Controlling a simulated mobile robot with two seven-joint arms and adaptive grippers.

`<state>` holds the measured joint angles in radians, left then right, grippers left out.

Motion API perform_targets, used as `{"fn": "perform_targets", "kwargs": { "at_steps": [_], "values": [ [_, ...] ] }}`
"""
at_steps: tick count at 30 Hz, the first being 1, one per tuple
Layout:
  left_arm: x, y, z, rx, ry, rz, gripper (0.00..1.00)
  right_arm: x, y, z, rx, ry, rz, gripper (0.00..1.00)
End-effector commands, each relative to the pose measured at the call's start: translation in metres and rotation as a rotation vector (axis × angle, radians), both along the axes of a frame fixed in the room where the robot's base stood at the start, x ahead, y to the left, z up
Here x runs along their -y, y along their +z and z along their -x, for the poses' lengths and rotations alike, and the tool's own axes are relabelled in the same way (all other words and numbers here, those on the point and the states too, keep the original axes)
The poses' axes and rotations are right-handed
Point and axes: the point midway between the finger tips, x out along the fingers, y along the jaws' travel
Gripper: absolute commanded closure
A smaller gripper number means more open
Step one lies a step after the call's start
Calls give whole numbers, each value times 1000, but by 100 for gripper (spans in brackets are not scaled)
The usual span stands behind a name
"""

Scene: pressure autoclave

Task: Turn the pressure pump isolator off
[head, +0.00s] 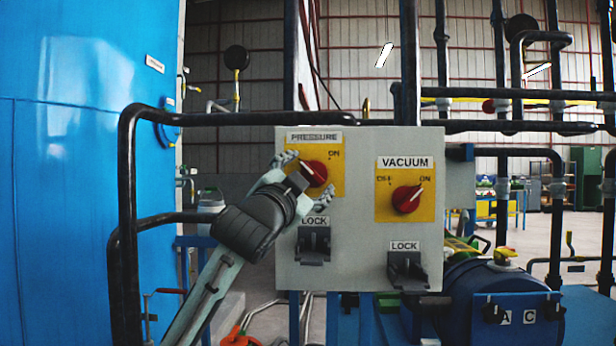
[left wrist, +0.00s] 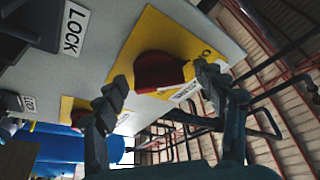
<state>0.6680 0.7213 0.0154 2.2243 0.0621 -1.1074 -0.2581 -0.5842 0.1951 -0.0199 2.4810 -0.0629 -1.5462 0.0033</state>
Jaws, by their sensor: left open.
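The pressure isolator is a red rotary knob (head: 316,174) on a yellow plate under a PRESSURE label, on the left of a grey control box (head: 350,262). Its white mark lies toward the upper left, but the gripper covers part of the knob and the OFF lettering. My left gripper (head: 308,182) is open at the knob, with one finger at its upper left and one at its lower right. In the left wrist view the red knob (left wrist: 158,72) sits ahead, between the spread fingers (left wrist: 160,90); contact cannot be told. My right gripper is not in view.
A red VACUUM knob (head: 407,198) sits on the right of the box, pointing toward ON. Black LOCK brackets (head: 313,245) protrude below both knobs. Black pipes (head: 240,119) run beside and above the box. A large blue vessel (head: 80,180) stands at left.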

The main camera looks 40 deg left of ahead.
Motion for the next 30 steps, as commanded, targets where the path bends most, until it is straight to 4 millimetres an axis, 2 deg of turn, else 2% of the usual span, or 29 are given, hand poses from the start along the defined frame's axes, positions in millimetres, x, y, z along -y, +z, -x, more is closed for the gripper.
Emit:
{"fn": "perform_targets", "kwargs": {
  "at_steps": [7,15,19,30],
  "values": [
    [3,-4,8,-2,-1,-1,29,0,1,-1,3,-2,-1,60],
    [14,-16,50,-2,-1,-1,29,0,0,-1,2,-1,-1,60],
    [18,-20,64,0,-1,0,29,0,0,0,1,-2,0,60],
    [19,-21,69,-1,-1,0,29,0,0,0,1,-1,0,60]
  ]
}}
